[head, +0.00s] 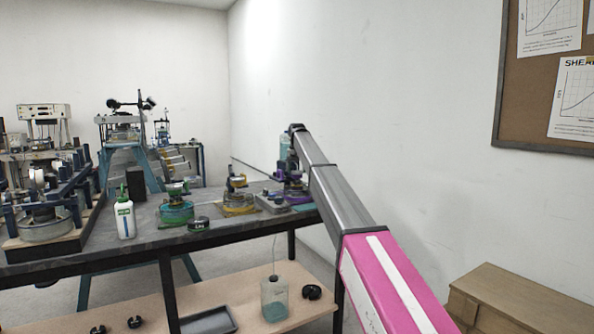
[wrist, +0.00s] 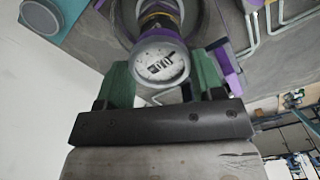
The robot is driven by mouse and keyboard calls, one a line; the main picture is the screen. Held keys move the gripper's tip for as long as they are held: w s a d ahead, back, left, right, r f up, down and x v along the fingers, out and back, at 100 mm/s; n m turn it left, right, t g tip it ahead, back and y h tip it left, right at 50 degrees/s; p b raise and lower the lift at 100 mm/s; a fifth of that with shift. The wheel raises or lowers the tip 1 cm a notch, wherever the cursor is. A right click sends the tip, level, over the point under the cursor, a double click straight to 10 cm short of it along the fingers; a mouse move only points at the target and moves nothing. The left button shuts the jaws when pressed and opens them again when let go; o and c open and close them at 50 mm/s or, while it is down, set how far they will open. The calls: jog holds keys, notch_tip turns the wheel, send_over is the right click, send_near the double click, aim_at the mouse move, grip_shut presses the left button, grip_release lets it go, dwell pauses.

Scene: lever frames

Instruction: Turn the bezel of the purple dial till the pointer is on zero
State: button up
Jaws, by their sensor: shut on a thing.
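The purple dial (wrist: 160,62) shows in the wrist view with a round pale face and a purple rim, above my gripper's palm. My gripper (wrist: 161,72) has a green finger on each side of the dial and is shut on its bezel. The dark marks on the face are too small and blurred to read, so I cannot tell where the pointer stands. In the head view the purple apparatus (head: 293,179) stands at the right end of the dark bench, partly hidden by my arm.
A yellow apparatus (head: 238,198) and a green apparatus (head: 176,209) stand on the bench left of the purple one. A white bottle (head: 125,217) and a small black object (head: 198,225) are near the bench's front edge. The wall is close behind on the right.

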aim_at(297, 171)
dwell(0.4)
jog(key=o, duration=0.9)
jog(key=shift+r, duration=0.1)
notch_tip(297, 171, up, 11)
jog(key=shift+f, duration=0.15)
